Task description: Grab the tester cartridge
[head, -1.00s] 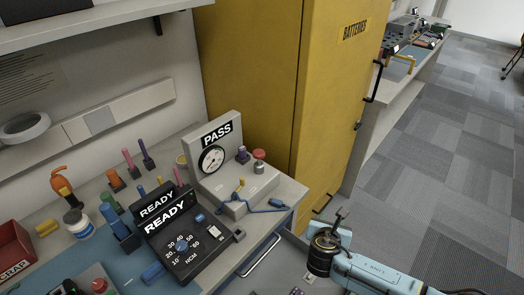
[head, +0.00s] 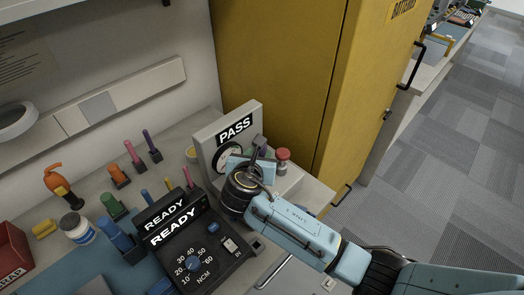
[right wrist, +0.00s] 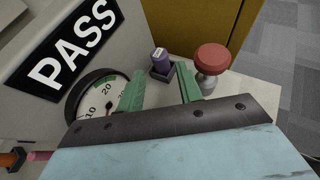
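The tester cartridge, seemingly the small purple cylinder with a pale label (right wrist: 160,62), stands upright in a dark socket on the PASS tester (head: 209,139). In the head view the cartridge (head: 259,141) is partly hidden by my right wrist. My right gripper (right wrist: 160,83) is open, its two green fingers apart with nothing between them. In the right wrist view the cartridge shows just beyond the fingertips, in line with the gap. I cannot see contact. My left gripper is not in view.
A red-capped knob (right wrist: 212,60) stands close to the right of the cartridge. A dial gauge (right wrist: 97,97) and the PASS panel are close on the left. Black READY units (head: 197,262) stand in front. A yellow cabinet (head: 280,70) rises behind the tester.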

